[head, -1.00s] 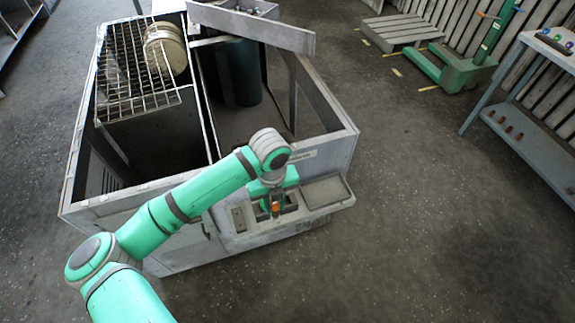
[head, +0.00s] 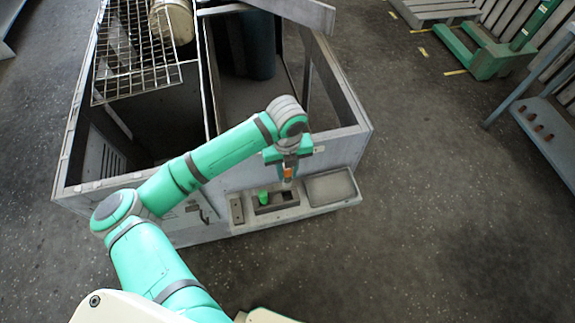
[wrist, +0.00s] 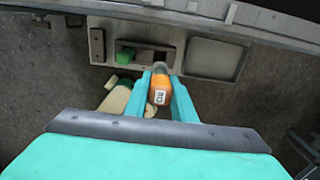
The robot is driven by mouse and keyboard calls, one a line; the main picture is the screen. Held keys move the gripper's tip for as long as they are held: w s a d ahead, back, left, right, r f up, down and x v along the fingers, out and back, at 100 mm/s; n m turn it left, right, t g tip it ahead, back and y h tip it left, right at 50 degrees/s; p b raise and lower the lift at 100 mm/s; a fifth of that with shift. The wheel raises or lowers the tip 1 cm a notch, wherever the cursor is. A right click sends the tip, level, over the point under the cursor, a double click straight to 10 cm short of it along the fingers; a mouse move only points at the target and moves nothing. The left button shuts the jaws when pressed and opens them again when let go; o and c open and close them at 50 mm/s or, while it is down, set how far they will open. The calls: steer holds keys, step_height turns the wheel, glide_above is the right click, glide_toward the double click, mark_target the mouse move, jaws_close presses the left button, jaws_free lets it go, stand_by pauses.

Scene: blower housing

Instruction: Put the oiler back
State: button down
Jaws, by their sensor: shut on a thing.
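The oiler, an orange container with a white label (wrist: 160,92), is between the fingers of my gripper (wrist: 160,85). A grey tip shows at its far end. In the head view my gripper (head: 288,168) points down and the orange oiler (head: 288,175) shows at its fingers, apparently above the ledge of the housing. The ledge (head: 290,214) has a dark recess (head: 278,201). A green object (head: 263,197) stands at the left end of that recess; it also shows in the wrist view (wrist: 124,57). The right part of the recess looks empty.
A shallow rectangular tray (head: 330,187) is right of the recess, and a small plate (head: 237,210) is at its left. The open housing lies behind, with a wire grid (head: 135,50) at the left. A blue-grey bench (head: 545,140) stands far right. Floor between is clear.

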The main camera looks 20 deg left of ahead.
mark_target(287, 184)
steer(key=shift+f, duration=3.1)
steer(key=shift+f, duration=0.8)
steer(key=shift+f, duration=0.55)
steer(key=shift+f, duration=2.05)
steer(key=c, duration=0.9)
jaws_free()
steer(key=shift+r, duration=0.1)
steer(key=shift+r, duration=3.95)
